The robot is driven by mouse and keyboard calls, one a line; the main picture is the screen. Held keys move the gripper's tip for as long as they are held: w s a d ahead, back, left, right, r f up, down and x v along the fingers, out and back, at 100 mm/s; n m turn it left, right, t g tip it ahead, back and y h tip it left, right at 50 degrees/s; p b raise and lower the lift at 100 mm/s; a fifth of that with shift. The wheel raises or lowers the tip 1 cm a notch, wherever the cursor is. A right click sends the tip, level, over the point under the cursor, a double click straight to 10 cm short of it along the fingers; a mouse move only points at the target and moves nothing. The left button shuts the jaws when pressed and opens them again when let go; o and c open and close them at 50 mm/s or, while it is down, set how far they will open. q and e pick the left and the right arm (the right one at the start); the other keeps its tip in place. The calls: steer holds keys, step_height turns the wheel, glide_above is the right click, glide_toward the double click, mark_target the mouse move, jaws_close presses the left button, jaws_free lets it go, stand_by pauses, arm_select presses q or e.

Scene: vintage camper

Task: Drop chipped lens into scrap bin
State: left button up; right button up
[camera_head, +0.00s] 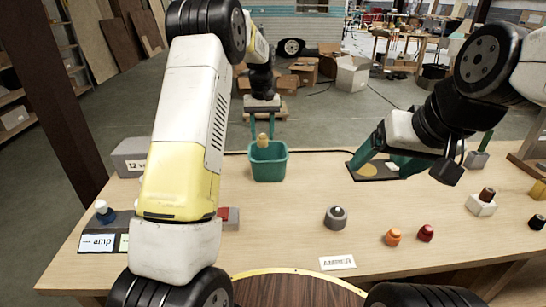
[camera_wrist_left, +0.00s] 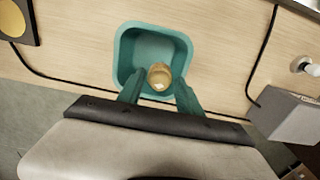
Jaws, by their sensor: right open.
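My left gripper (camera_head: 262,133) points down over the teal bin (camera_head: 269,170), with an amber lens (camera_head: 262,141) between its fingers. It appears shut on the lens, at about rim height. In the left wrist view the lens (camera_wrist_left: 159,76) sits between the fingertips (camera_wrist_left: 160,80), over the near part of the bin's opening (camera_wrist_left: 126,50); a pale spot shows on it. The bin's floor is partly hidden. My right gripper (camera_head: 380,160) is open and empty above a dark pad with a yellow disc (camera_head: 365,172), right of the bin.
A grey box (camera_head: 131,158) stands left of the bin. An orange lens (camera_head: 393,237), a red lens (camera_head: 426,233), a grey round piece (camera_head: 336,217) and an AMBER card (camera_head: 338,263) are nearer on the table.

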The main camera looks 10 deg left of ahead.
arm_select(q)
steer(key=shift+o, duration=1)
step_height(320, 180, up, 7)
steer(key=shift+f, duration=0.15)
steer(key=shift+r, duration=0.65)
steer(key=s+a+r+m+t+h, duration=0.1)
steer(key=s+r+t, duration=0.1)
steer(key=s+r, duration=0.5)
steer(key=s+a+r+t+h, duration=0.1)
steer(key=s+r, duration=0.2)
steer(key=s, duration=0.8)
steer(key=s+d+f+m+t, duration=0.1)
steer(key=s+f, duration=0.1)
steer(key=s, duration=0.7)
steer(key=s+f+m+t, duration=0.1)
steer(key=s+f+t, duration=0.1)
steer(key=s, duration=0.6)
steer(key=shift+s+d, duration=0.35)
steer(key=shift+s, duration=0.05)
